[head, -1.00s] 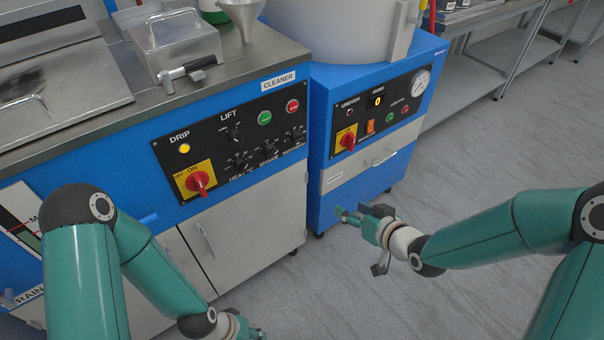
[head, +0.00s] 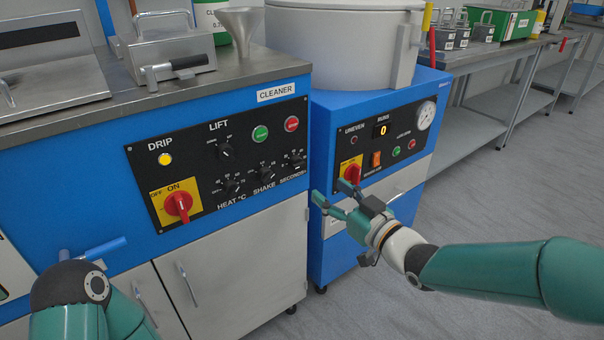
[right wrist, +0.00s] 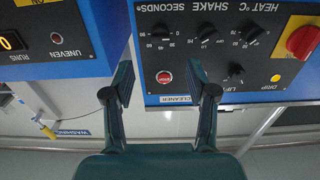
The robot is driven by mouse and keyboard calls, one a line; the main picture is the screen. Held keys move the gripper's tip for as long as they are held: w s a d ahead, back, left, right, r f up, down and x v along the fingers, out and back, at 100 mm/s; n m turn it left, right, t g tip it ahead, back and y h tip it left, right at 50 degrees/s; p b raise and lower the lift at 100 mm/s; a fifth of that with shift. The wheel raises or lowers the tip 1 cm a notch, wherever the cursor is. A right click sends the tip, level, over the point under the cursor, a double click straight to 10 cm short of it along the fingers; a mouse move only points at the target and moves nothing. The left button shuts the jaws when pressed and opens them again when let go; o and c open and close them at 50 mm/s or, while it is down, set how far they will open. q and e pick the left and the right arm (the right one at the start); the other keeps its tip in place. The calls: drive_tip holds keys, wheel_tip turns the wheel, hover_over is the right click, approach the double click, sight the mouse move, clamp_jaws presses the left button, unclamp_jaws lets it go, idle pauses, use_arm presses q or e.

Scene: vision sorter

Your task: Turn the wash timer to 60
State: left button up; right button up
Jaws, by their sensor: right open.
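The black SECONDS knob (head: 297,162) is at the right end of the lower knob row on the cleaner's black panel (head: 205,190). In the right wrist view, where the panel appears upside down, the SECONDS knob (right wrist: 162,31) sits beyond and between the fingers, and marks of 30, 60 and 90 show around it. Its exact pointer setting is too small to tell. My right gripper (head: 332,193) is open and empty, its fingers pointing towards the panel's right end, apart from the knob. It also shows in the right wrist view (right wrist: 158,90).
SHAKE (head: 265,170) and HEAT (head: 231,186) knobs, a red button (head: 291,124), a green button (head: 260,134) and a red switch (head: 179,204) share the panel. The blue machine (head: 325,150) on the right has its own red switch (head: 352,172) behind my right gripper.

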sight(298, 167)
drive_tip(key=b+x, duration=0.1)
drive_tip(key=x, duration=0.9)
drive_tip(key=shift+w+a, duration=0.2)
clamp_jaws()
